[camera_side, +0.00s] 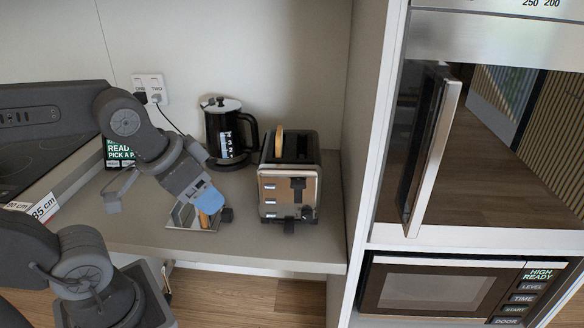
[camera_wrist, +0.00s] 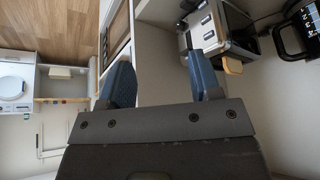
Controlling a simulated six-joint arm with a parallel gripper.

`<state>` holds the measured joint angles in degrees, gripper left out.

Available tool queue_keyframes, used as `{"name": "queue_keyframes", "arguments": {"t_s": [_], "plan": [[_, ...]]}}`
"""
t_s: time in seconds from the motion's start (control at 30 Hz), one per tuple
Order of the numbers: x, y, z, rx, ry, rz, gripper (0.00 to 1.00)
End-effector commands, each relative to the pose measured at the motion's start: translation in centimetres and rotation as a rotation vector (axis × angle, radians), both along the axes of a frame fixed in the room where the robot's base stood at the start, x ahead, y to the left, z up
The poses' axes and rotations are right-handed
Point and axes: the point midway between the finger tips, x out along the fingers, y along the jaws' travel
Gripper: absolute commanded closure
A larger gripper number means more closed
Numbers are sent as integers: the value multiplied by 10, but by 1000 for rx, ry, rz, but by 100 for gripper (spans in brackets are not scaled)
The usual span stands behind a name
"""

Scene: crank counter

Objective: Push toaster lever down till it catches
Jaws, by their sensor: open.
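The silver and black toaster (camera_side: 268,186) stands on the counter, its front panel facing the side camera. A black lever-like piece (camera_side: 298,184) is on the right of that panel, high up; other black parts are near its foot. A slice of bread (camera_side: 279,143) sticks out of the left slot. My gripper (camera_side: 212,202) is left of the toaster, apart from it, low over the counter. In the wrist view its blue fingers (camera_wrist: 162,80) are spread with nothing between them. The toaster (camera_wrist: 225,28) shows there beyond the right finger, with the bread (camera_wrist: 233,66).
A black kettle (camera_side: 229,132) stands behind and left of the toaster. A small mirror-like plate (camera_side: 187,222) lies under my gripper. A cabinet wall (camera_side: 358,150) rises close on the toaster's right. Counter in front of the toaster is narrow and mostly clear.

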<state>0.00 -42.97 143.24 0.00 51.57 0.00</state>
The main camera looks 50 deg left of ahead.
Motion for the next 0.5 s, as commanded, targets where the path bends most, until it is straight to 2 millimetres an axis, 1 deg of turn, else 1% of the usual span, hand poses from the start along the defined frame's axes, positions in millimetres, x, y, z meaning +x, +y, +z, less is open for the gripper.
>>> {"name": "queue_keyframes", "arguments": {"t_s": [0.07, 0.17, 0.27, 0.37, 0.5], "plan": [[0, 0, 0, 0, 0, 0, 44], [2, 0, 1, -2, 3, 8, 54], [10, 1, 5, -12, 19, 42, 63], [26, 3, 11, -32, 48, 110, 73], [60, 7, 19, -64, 100, 256, 86]]}}
